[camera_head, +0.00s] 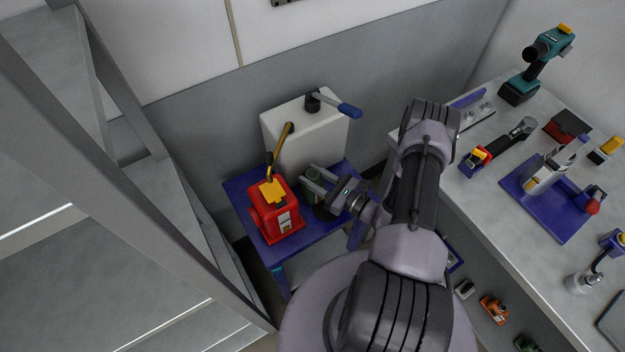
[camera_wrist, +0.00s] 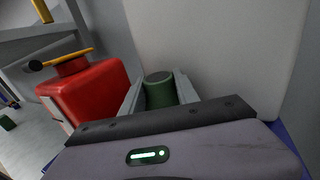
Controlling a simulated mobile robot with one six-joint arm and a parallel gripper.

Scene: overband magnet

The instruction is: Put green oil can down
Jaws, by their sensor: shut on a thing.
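The green oil can (camera_head: 311,186) is a small dark green cylinder over the blue stand's top, between the red can and the white canister. My gripper (camera_head: 309,182) is shut on it from the right, with one finger on each side. In the wrist view the green oil can (camera_wrist: 160,90) shows upright between the two fingers (camera_wrist: 161,96). Its lower part is hidden by my gripper, so I cannot tell whether its base touches the blue stand (camera_head: 240,190).
A red can (camera_head: 272,212) with a yellow spout stands just left of the green can. A white canister (camera_head: 300,130) with a blue-handled pump stands behind. A grey workbench (camera_head: 480,190) with tools is at the right. A grey metal frame (camera_head: 150,190) stands at the left.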

